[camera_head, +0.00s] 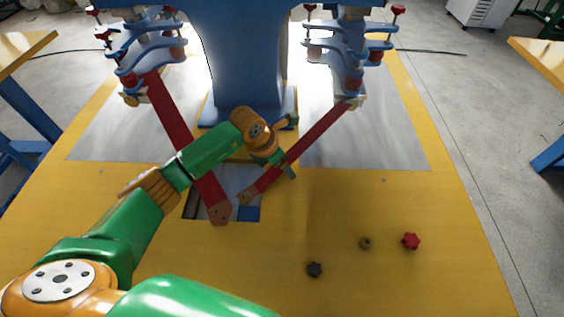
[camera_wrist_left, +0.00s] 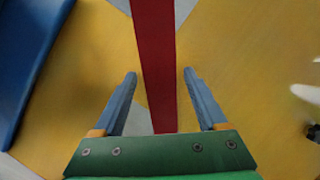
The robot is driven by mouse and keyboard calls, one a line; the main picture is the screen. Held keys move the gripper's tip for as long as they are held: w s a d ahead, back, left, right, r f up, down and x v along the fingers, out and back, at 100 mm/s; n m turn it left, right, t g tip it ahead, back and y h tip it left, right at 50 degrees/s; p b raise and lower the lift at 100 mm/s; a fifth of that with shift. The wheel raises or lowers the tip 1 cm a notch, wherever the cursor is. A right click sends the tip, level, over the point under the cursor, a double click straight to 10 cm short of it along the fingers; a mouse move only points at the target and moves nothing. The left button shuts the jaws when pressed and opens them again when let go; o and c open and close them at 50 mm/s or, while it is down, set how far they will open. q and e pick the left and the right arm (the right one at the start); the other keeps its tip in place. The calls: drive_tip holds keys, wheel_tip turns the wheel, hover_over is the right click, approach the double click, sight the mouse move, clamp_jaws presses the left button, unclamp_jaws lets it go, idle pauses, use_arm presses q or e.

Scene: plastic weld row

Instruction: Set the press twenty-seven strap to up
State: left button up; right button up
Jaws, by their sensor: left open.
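Two red straps slant down from the blue press to the yellow table. The left red strap (camera_head: 168,118) ends near the table's middle. The right red strap (camera_head: 322,128) runs down toward the same spot, its low end beside the left one's. No label shows which is press twenty-seven's. My left gripper (camera_head: 291,146) is open at the middle of the right strap, one finger on each side of it. In the left wrist view, a red strap (camera_wrist_left: 155,50) passes between the open blue fingers, with gaps on both sides. My right gripper is out of view.
The blue press column (camera_head: 243,60) stands behind, with blue and red clamp units at left (camera_head: 140,45) and right (camera_head: 350,50). A black knob (camera_head: 314,269), a brass nut (camera_head: 365,243) and a red knob (camera_head: 411,241) lie front right. The table's right front is otherwise clear.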

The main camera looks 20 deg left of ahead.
use_arm(q)
drive_tip(key=shift+s+r, duration=0.1)
drive_tip(key=c, duration=0.3)
clamp_jaws()
drive_tip(key=shift+r, duration=0.15)
idle(0.8)
